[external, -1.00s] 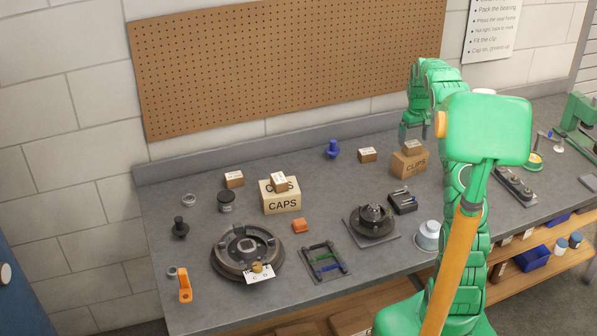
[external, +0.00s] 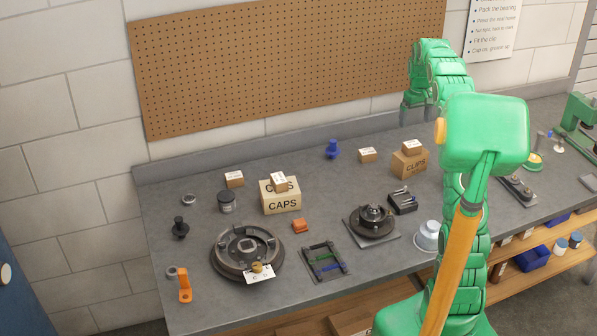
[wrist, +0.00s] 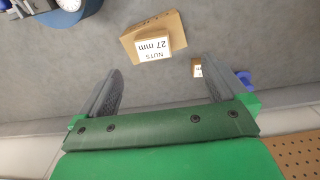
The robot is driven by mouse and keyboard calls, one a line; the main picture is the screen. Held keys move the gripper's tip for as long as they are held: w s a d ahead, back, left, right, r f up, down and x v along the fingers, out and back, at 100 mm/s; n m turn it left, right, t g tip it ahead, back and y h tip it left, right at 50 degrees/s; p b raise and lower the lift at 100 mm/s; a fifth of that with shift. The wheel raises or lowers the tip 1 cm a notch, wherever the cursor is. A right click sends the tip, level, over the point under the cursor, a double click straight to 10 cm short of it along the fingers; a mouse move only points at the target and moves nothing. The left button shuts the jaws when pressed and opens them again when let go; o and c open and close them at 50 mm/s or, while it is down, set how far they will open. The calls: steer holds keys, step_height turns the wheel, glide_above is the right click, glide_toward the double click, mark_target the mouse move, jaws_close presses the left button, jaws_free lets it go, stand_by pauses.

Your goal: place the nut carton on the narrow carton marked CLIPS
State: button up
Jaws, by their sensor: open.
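The nut carton (external: 411,146), a small brown box with a white label, rests on top of the brown CLIPS carton (external: 409,163) at the back of the bench. In the wrist view the nut carton (wrist: 153,48) shows its label "NUTS 27 mm" and lies flat on the larger CLIPS carton (wrist: 178,24). My gripper (external: 415,115) is above the two cartons, clear of them. In the wrist view its fingers (wrist: 163,68) are spread and empty, with the nut carton beyond the gap between them.
A small carton (external: 367,155) and a blue part (external: 332,149) stand left of the CLIPS carton. A CAPS carton (external: 281,202) with a small carton on it stands further left. A black clamp-like block (external: 403,201) sits in front. The pegboard (external: 290,60) is behind.

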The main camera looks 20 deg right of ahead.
steer(key=s+a+r, duration=0.3)
steer(key=s+a, duration=0.4)
steer(key=s, duration=0.3)
steer(key=s+a+r, duration=0.3)
steer(key=s+a, duration=0.5)
steer(key=s, duration=0.2)
steer(key=s+a+f, duration=0.2)
steer(key=s, duration=0.7)
steer(key=s+a+f+g, duration=0.1)
steer(key=s+a, duration=0.2)
steer(key=s, duration=0.6)
steer(key=s+a+f, duration=0.2)
steer(key=s+a, duration=0.1)
steer(key=s, duration=0.6)
steer(key=shift+s+f+g, duration=0.2)
steer(key=shift+f+g, duration=0.1)
steer(key=shift+g, duration=0.1)
